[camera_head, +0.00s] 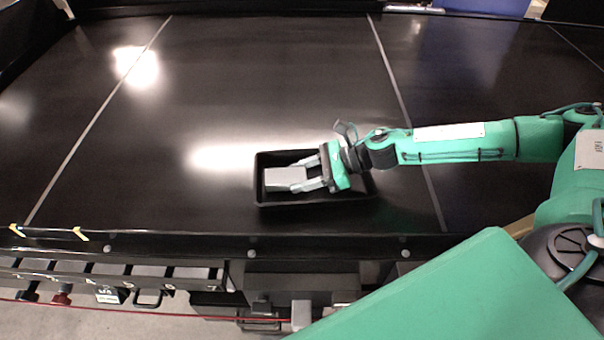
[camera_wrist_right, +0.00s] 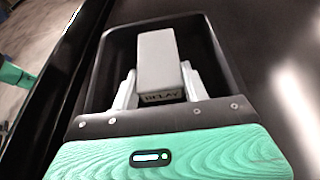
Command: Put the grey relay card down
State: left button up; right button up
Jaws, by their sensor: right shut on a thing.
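The grey relay card (camera_head: 286,174) is a pale grey block, seen in the head view over the left part of a black tray (camera_head: 293,201). In the right wrist view the card (camera_wrist_right: 157,62) shows the printed word RELAY on its near end. My right gripper (camera_head: 299,176) is shut on the card, with one finger on each side of it. The right wrist view shows the card within the walls of the tray (camera_wrist_right: 107,50). I cannot tell whether the card touches the tray floor. My left gripper is not in view.
The tray stands on a wide black conveyor belt (camera_head: 230,85) near its front edge. Pale lines cross the belt, and the belt left of the tray is clear. A front rail (camera_head: 180,243) and a row of numbered slots (camera_head: 115,268) lie below the belt edge.

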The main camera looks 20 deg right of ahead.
jog(key=shift+f, duration=0.2)
jog(key=shift+f, duration=0.15)
jog(key=o, duration=1)
jog(key=shift+d+r, duration=0.1)
jog(key=shift+r, duration=0.1)
jog(key=b+v, duration=0.6)
jog(key=v, duration=0.5)
jog(key=shift+f, duration=0.15)
jog(key=shift+s+d+r, duration=0.2)
jog(key=shift+d+r, duration=0.1)
